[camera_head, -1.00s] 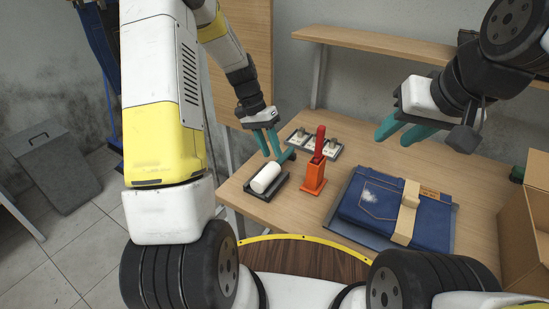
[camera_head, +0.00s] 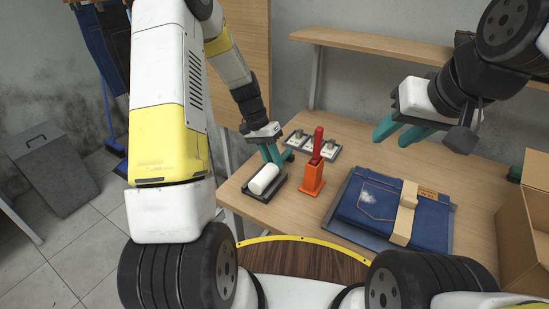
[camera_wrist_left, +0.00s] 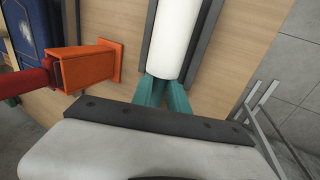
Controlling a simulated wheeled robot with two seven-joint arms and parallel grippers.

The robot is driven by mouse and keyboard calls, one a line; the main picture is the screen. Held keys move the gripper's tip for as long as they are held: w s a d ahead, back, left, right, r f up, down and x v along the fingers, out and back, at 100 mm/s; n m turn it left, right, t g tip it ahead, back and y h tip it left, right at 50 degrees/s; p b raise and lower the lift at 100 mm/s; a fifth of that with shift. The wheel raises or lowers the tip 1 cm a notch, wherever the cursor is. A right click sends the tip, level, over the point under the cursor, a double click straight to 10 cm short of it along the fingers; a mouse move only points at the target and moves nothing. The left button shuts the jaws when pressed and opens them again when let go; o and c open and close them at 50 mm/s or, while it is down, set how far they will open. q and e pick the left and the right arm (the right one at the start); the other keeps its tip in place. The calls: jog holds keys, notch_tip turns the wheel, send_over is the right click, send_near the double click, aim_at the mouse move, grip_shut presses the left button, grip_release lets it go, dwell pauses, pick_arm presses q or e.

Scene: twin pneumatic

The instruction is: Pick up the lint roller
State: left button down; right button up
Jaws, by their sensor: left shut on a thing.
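The lint roller (camera_head: 264,179) has a white cylinder and lies in a dark tray (camera_head: 263,196) at the near left of the table. In the left wrist view the white cylinder (camera_wrist_left: 175,40) lies between the tray's dark walls. My left gripper (camera_head: 271,156) is at the far end of the roller, and its green fingers are shut there. In the left wrist view the fingers (camera_wrist_left: 163,93) are close together at the roller's end; the handle between them is hidden. My right gripper (camera_head: 392,130) hangs above the table, empty, with its green fingers apart.
An orange holder (camera_head: 312,180) with a red-handled tool stands just right of the tray. A plate with small fittings (camera_head: 322,148) lies behind it. Folded jeans (camera_head: 370,197) with a tan band lie on a grey board. A cardboard box (camera_head: 525,225) stands at the right.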

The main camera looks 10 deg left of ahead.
pick_arm(q)
jog(key=shift+r, duration=0.1)
jog(key=shift+r, duration=0.55)
notch_tip(320, 180, up, 2)
jog(key=shift+r, duration=0.1)
jog(key=s+d+r, duration=0.1)
jog(key=s+d, duration=0.1)
jog(key=s, duration=1.3)
jog(key=shift+s+d+r, duration=0.25)
jog(key=shift+s+r, duration=0.05)
jog(key=shift+s, duration=0.1)
jog(key=c, duration=1.8)
grip_release()
grip_shut()
